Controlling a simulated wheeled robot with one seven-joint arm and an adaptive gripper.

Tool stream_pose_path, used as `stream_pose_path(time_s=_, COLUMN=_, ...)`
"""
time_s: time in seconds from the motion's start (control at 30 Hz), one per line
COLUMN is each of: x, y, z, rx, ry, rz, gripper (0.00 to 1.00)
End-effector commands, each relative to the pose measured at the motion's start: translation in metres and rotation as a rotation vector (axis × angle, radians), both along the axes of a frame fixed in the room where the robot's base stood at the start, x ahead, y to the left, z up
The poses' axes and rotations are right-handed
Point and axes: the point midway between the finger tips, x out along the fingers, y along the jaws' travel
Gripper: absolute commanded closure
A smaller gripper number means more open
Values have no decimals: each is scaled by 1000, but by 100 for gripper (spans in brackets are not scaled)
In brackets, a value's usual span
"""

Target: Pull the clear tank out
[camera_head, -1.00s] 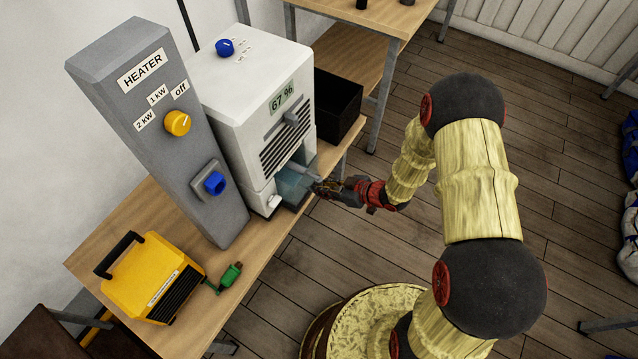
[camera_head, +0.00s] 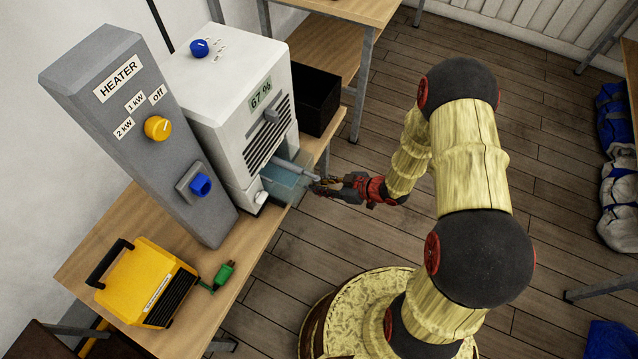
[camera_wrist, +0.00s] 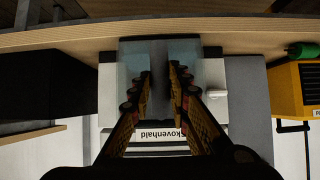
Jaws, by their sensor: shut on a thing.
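The clear, bluish tank (camera_head: 284,186) sticks partly out of the lower front of the white machine (camera_head: 220,120), over the bench edge. Its inner end is hidden inside the machine. My gripper (camera_head: 318,184) is at the tank's outer side, shut on the tank. In the wrist view my gripper (camera_wrist: 160,82) has a finger on each side of a grey strip, and the tank (camera_wrist: 132,58) shows as pale blue areas beside the fingers. The exact contact is hard to see.
A grey heater post (camera_head: 135,130) with yellow and blue knobs stands left of the machine. A yellow heater (camera_head: 150,285) and green plug (camera_head: 223,273) sit on the wooden bench (camera_head: 255,238). A black box (camera_head: 316,98) is behind.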

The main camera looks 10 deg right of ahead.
Motion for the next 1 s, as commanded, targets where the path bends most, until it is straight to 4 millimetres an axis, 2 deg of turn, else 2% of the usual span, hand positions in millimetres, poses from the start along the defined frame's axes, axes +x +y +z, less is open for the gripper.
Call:
stream_pose_path(time_s=0.2, x=-1, y=0, z=-1, rx=-1, ry=4, rz=0, gripper=100)
stream_pose_path(time_s=0.23, x=-1, y=0, z=-1, rx=-2, ry=3, rz=0, gripper=81)
stream_pose_path(time_s=0.6, x=0, y=0, z=0, rx=-1, ry=1, rz=0, gripper=60)
stream_pose_path(time_s=1.0, x=-4, y=-5, z=4, rx=-1, ry=2, rz=-2, gripper=60)
